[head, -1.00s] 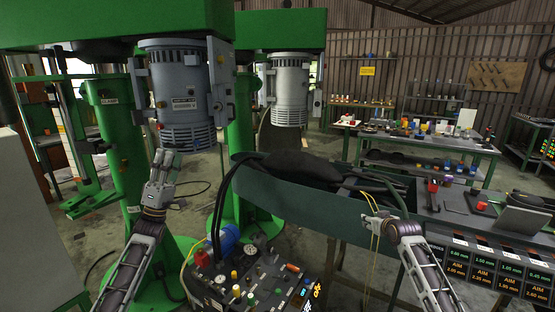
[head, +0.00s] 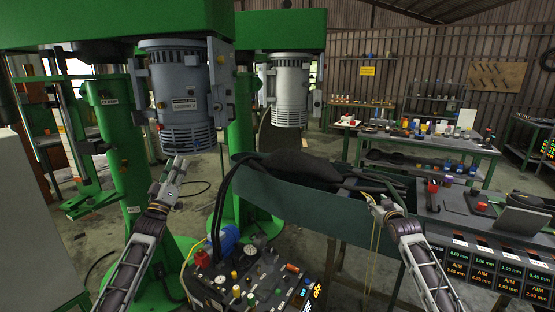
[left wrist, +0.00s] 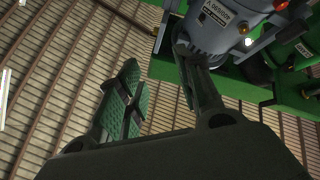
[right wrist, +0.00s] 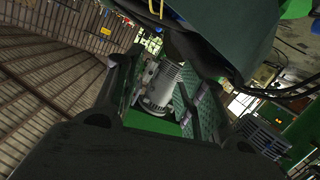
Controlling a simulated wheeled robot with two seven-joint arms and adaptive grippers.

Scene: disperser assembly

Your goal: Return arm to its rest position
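My left gripper (head: 174,168) is raised in front of the green machine, just below the front grey motor (head: 184,100). In the left wrist view its two fingers (left wrist: 160,88) stand apart with nothing between them. The motor's lower end shows beyond them. My right gripper (head: 372,202) is at the right part of the dark green trough (head: 310,207). In the right wrist view its fingers (right wrist: 163,95) are apart, and a grey motor (right wrist: 160,86) shows in the background between them. Thin yellow cords (head: 375,240) hang beside this gripper in the head view.
A control panel (head: 250,280) with gauges and knobs stands low between my arms. Black hoses (head: 218,205) run from it to the trough. A bench with an AIM display (head: 490,270) is at the right. Open floor lies between the machine and the back tables.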

